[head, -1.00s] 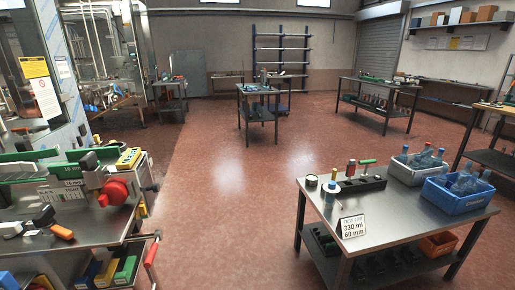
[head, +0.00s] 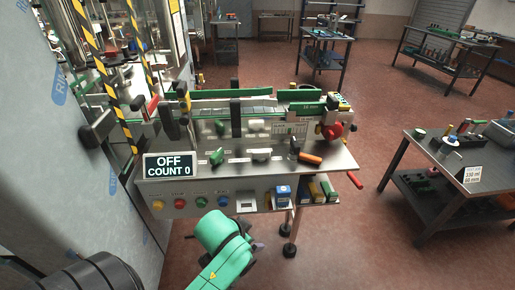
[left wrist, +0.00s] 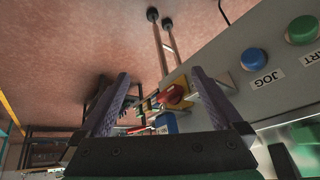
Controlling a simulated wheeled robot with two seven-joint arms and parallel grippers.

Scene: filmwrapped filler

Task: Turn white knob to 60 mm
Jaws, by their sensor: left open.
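A white knob (head: 261,155) with a bar-shaped handle sits on the machine's steel deck (head: 335,164), between a green knob (head: 216,156) and a black and orange one (head: 308,158). Its scale is too small to read. My left arm's green link (head: 218,238) is in front of and below the machine's button panel. In the left wrist view my left gripper (left wrist: 155,108) is open, with nothing between its fingers. It is near the panel's front, apart from the white knob. My right gripper is in neither view.
A display (head: 170,165) reads OFF, COUNT 0. The panel has several buttons, including a blue JOG button (left wrist: 252,60). A red knob (head: 333,130) is at the machine's right end. A card (head: 472,174) on the right table reads 330 ml, 60 mm. Floor between is clear.

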